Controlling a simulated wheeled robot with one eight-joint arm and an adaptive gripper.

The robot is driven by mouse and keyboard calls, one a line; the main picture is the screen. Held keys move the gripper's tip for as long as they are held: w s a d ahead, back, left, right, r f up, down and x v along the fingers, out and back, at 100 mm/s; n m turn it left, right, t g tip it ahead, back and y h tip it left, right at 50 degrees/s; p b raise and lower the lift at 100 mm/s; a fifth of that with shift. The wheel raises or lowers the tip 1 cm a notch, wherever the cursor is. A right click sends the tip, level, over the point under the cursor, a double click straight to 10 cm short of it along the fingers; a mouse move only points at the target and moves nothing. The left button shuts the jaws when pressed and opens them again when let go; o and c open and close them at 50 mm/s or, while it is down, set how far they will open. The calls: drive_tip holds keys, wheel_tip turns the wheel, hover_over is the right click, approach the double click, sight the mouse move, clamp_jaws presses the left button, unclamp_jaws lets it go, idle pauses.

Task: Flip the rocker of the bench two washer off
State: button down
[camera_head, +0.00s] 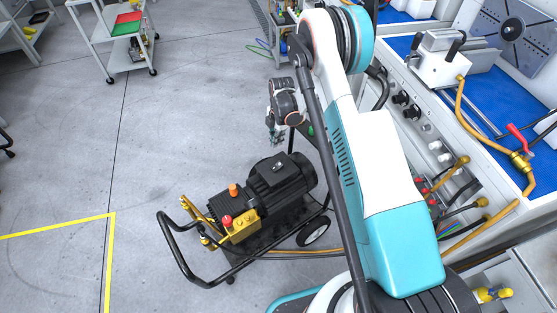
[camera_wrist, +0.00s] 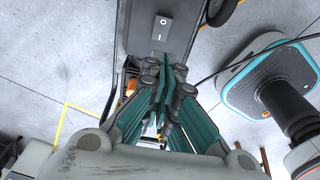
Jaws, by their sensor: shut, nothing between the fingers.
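The washer (camera_head: 282,176) is a black motor and pump unit on a wheeled cart, on the floor beside the bench. In the wrist view its rocker (camera_wrist: 162,28) is a small grey plate with a circle at the upper end and a dash at the lower end. It sits on a dark housing (camera_wrist: 148,10). I cannot tell which end is pressed in. My gripper (camera_wrist: 168,68) has its teal fingers together and empty, just below the rocker in the picture, seemingly apart from it. In the head view my gripper (camera_head: 276,137) appears behind the motor.
The cart has a black handle (camera_head: 172,250) and a wheel (camera_head: 313,232). A bench (camera_head: 440,110) with hoses, knobs and a blue mat stands at right. A shelf trolley (camera_head: 112,38) stands at the back left. Grey floor is free at left, with a yellow line (camera_head: 60,226).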

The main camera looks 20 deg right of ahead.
drive_tip(key=b, duration=0.4)
hover_over(278, 166)
drive_tip(key=a, duration=0.1)
drive_tip(key=f, duration=0.9)
drive_tip(key=shift+s+a+f, duration=0.2)
drive_tip(key=shift+s+f, duration=0.05)
drive_tip(key=shift+f, duration=0.1)
drive_tip(key=f, duration=0.1)
drive_tip(key=d+f+b, duration=0.1)
drive_tip(key=f, duration=0.1)
drive_tip(key=shift+w+d, duration=0.1)
drive_tip(key=shift+w, duration=0.1)
drive_tip(key=shift+w+d+f+b, duration=0.1)
drive_tip(key=shift+d+f+b, duration=0.1)
drive_tip(key=shift+f+b, duration=0.2)
drive_tip(key=shift+d, duration=0.1)
